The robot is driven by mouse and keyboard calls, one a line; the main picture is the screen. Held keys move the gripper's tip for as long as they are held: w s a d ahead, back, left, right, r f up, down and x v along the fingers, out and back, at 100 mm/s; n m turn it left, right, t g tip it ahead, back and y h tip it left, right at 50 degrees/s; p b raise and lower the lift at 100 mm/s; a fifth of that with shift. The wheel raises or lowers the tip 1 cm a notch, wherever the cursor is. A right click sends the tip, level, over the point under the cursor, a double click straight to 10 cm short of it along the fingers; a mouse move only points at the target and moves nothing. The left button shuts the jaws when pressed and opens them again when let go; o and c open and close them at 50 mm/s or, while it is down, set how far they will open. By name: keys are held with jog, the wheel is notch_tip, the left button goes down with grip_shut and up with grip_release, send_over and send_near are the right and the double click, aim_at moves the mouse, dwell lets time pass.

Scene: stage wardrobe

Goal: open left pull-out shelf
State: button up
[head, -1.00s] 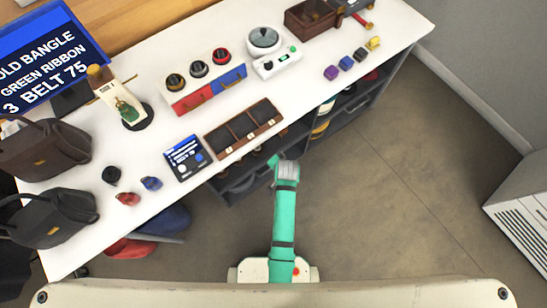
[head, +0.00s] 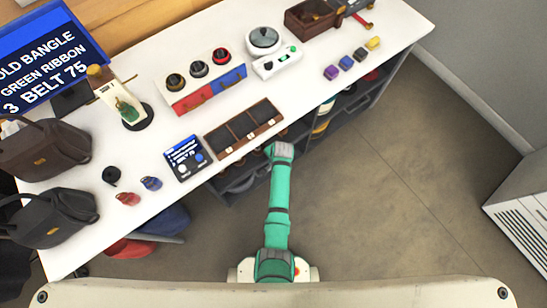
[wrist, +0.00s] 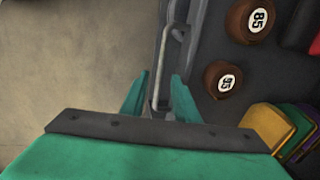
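The left pull-out shelf (head: 240,183) is a dark tray under the white table, partly hidden by the tabletop. In the wrist view its dark floor (wrist: 215,50) holds brown rolls marked 85 and 95. A grey metal bar handle (wrist: 160,75) runs along its front edge. My gripper (wrist: 160,98) is at this handle, with one green finger on each side of the bar. The fingers look apart, with narrow gaps to the bar; contact is not clear. In the head view my arm reaches under the table edge and the fingertips are hidden.
The white table (head: 330,110) carries bags, a dark compartment tray (head: 243,131), a scale and small coloured items. Another dark shelf unit (head: 350,105) lies under the table to the right. Stools (head: 165,225) stand at left. The floor (head: 390,210) right of my arm is clear.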

jog(key=shift+w+a+f, duration=0.15)
jog(key=shift+f, duration=0.85)
jog(key=shift+c, duration=0.7)
grip_shut()
